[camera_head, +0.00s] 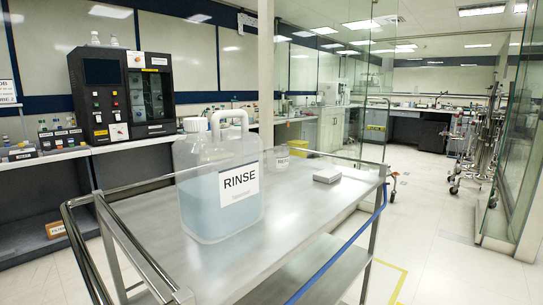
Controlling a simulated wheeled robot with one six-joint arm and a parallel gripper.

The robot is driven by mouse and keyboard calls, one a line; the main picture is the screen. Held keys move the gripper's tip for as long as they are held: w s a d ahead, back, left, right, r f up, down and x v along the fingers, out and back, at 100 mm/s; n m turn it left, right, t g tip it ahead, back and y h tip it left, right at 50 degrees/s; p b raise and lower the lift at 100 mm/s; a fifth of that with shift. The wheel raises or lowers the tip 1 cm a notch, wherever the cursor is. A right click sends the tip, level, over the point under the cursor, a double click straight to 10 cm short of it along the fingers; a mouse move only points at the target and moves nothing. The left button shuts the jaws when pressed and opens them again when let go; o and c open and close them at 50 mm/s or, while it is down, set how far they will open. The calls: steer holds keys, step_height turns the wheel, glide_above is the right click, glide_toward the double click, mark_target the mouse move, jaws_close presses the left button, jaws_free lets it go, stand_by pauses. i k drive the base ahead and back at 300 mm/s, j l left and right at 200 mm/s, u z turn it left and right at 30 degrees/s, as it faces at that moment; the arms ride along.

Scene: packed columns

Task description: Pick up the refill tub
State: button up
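A small translucent tub (281,163) with a white label stands on the metal cart top (285,210), behind and to the right of a large jug (218,192). The tub's label is too small to read surely, so I cannot tell if it is the refill tub. The jug is clear, holds pale blue liquid, has a white cap and handle, and is labelled RINSE. It stands upright and its right edge comes close to the tub in the picture. My gripper is not in view.
A bench with a black machine (121,92) stands behind left. Open floor (455,265) lies to the right.

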mark_target(277, 157)
steer(key=i+l+u, duration=0.1)
steer(key=i+l, duration=0.2)
steer(key=i+l+u, duration=0.1)
steer(key=i+l, duration=0.15)
steer(key=i+l+u, duration=0.1)
steer(key=i+l, duration=0.2)
steer(key=l, duration=0.15)
steer(key=i+l+u, duration=0.1)
steer(key=i+l, duration=0.15)
steer(key=l, duration=0.15)
steer(key=i+l+u, duration=0.1)
steer(key=l, duration=0.25)
steer(key=i+l+u, duration=0.1)
steer(key=i+l, duration=0.25)
steer(key=i+l+u, duration=0.1)
steer(key=l, duration=0.4)
steer(key=i+l+u, duration=0.1)
steer(key=i+l, duration=0.2)
steer(key=l, duration=0.15)
